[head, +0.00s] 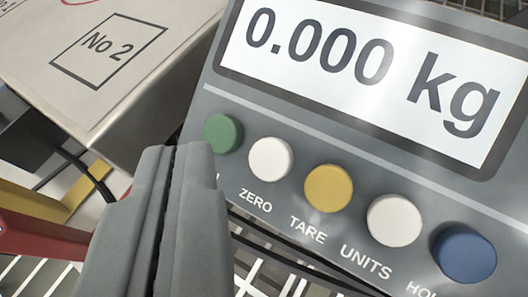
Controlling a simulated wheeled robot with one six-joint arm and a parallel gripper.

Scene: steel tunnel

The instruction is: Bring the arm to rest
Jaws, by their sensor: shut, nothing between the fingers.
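My gripper (172,160) shows at the lower left of the head view. Its two grey fingers are shut together with nothing between them. The fingertips are just left of and below the green button (222,133) on a grey scale panel (330,105). I cannot tell whether they touch the panel. The rest of the arm is out of view.
The panel's display (370,70) reads 0.000 kg. White (270,159), yellow (328,188), second white (394,220) and blue (464,253) buttons follow rightward. Red (40,237) and yellow (30,200) bars lie lower left, above grating.

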